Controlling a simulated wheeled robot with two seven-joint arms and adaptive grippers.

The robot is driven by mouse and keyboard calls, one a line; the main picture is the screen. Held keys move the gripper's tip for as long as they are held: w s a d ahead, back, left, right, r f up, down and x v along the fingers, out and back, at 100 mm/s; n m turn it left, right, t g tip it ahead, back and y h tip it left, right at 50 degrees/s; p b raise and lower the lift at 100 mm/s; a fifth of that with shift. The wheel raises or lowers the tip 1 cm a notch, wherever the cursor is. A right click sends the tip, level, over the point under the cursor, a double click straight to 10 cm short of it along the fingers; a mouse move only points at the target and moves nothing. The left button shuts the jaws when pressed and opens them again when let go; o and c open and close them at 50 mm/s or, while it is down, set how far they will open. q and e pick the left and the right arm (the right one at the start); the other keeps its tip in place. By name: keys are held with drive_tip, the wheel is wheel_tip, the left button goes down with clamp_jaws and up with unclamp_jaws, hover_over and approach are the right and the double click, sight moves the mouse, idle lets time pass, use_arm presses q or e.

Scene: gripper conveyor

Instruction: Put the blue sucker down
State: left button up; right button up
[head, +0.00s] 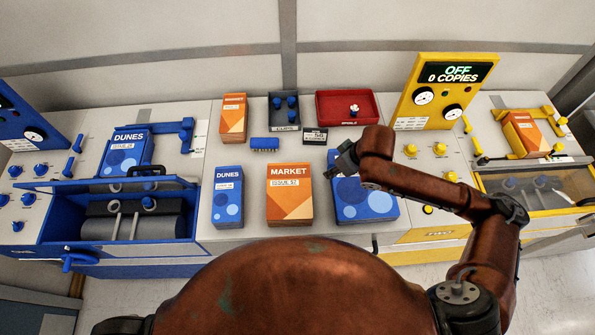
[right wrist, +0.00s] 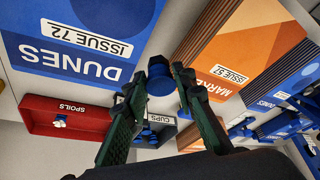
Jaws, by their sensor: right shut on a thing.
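My right gripper (head: 345,157) is above the back edge of the right-hand blue DUNES stack (head: 365,203). In the right wrist view its dark green fingers (right wrist: 160,85) are shut on the blue sucker (right wrist: 159,81), whose cap is dark. In the head view I cannot make out the held sucker. The grey CUPS tray (head: 275,108) holds several blue suckers, and its label is partly visible between the fingers in the wrist view. The red SPOILS tray (head: 330,108) holds a whitish piece (head: 354,109). My left gripper is not in view.
An orange MARKET stack (head: 290,195) and a small DUNES stack (head: 228,197) stand in front. A blue block (head: 264,144) and a small label plate (head: 314,137) lie behind. A blue machine (head: 120,220) is at left and a yellow one (head: 445,90) at right.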

drive_tip(key=s+a+n+g+y+p, duration=0.1)
drive_tip(key=s+a+n+g+p, duration=0.15)
drive_tip(key=n, duration=0.25)
use_arm(q)
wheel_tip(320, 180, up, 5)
drive_tip(key=shift+p, duration=0.55)
use_arm(e)
approach(316, 198)
drive_tip(key=shift+t, duration=0.35)
drive_tip(key=x, duration=0.4)
drive_tip(key=shift+s+a+f, duration=0.15)
drive_tip(key=shift+s+f, duration=0.1)
drive_tip(key=shift+f, duration=0.15)
drive_tip(key=o, duration=1.1)
drive_tip(key=shift+f, duration=0.1)
